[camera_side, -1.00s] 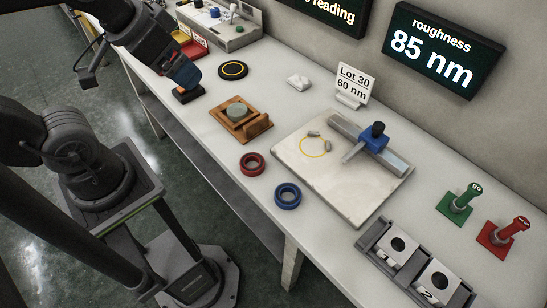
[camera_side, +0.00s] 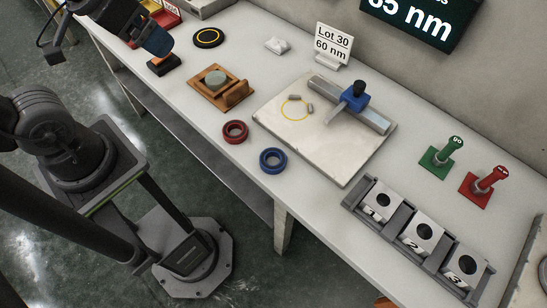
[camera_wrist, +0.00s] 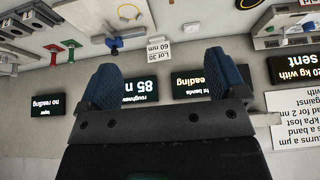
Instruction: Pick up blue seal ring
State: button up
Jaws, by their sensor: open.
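The blue seal ring (camera_side: 273,161) lies flat on the white bench near its front edge, in the side view. A dark red ring (camera_side: 235,132) lies to its upper left, apart from it. My gripper (camera_side: 157,42) is at the upper left of the side view, above the bench and well away from the blue ring. In the wrist view, its two blue fingers stand wide apart with nothing between them (camera_wrist: 165,76). That view is upside down and faces the wall and signs; I cannot make out the blue ring there.
A pale plate (camera_side: 330,155) with a blue-headed gauge (camera_side: 355,101) stands right of the rings. A wooden fixture (camera_side: 236,93) is beyond the red ring. A numbered block rack (camera_side: 372,221) and green (camera_side: 436,160) and red (camera_side: 474,189) stands are at right. Bench around the blue ring is clear.

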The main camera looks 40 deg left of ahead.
dwell(0.5)
jog(key=shift+c, duration=1.2)
jog(key=m+g, duration=0.6)
jog(key=m, duration=1.4)
send_over(274, 164)
jog(key=f, duration=2.4)
jog(key=shift+a+f, duration=0.15)
jog(key=shift+a, duration=0.05)
jog(key=shift+d+f, duration=0.15)
jog(key=shift+f, duration=1.15)
jog(key=shift+d+f, duration=0.1)
jog(key=shift+f, duration=1.2)
jog(key=shift+c, duration=0.3)
